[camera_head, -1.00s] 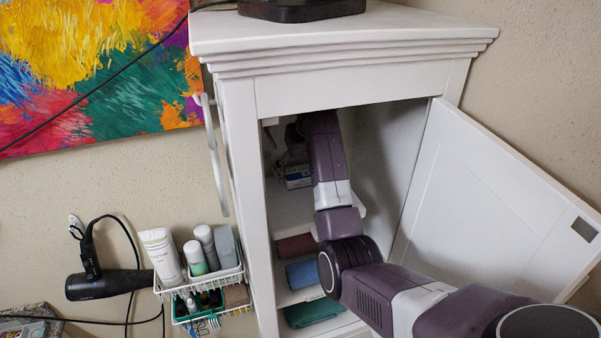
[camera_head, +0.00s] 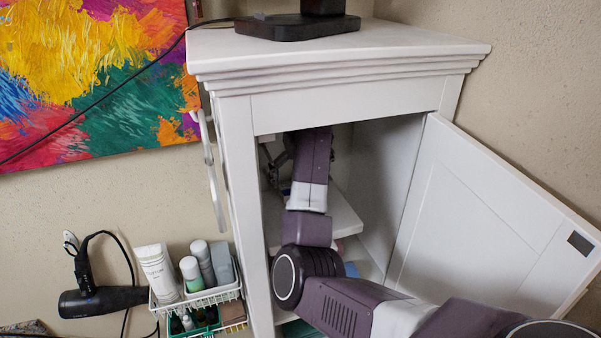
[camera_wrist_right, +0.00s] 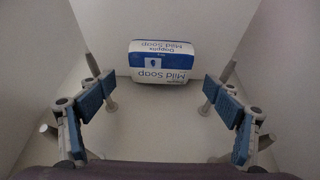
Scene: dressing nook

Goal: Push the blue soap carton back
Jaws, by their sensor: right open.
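The blue and white soap carton (camera_wrist_right: 161,61) lies on the cabinet shelf in the right wrist view, close to the back wall, its "Mild Soap" print upside down. My right gripper (camera_wrist_right: 160,95) is open, with its blue-padded fingers spread wide to either side and the carton ahead between them. I see no finger touching the carton. In the head view my right arm reaches into the open white cabinet (camera_head: 345,106); the gripper is mostly in shadow there, and I cannot make out the carton behind the arm. My left gripper is not in view.
The cabinet door (camera_head: 480,215) stands open at the right. Cabinet walls enclose the gripper on both sides. A wire rack (camera_head: 200,298) with bottles and a tube hangs outside left, beside a black hair dryer (camera_head: 100,301). A black base (camera_head: 297,25) stands on top.

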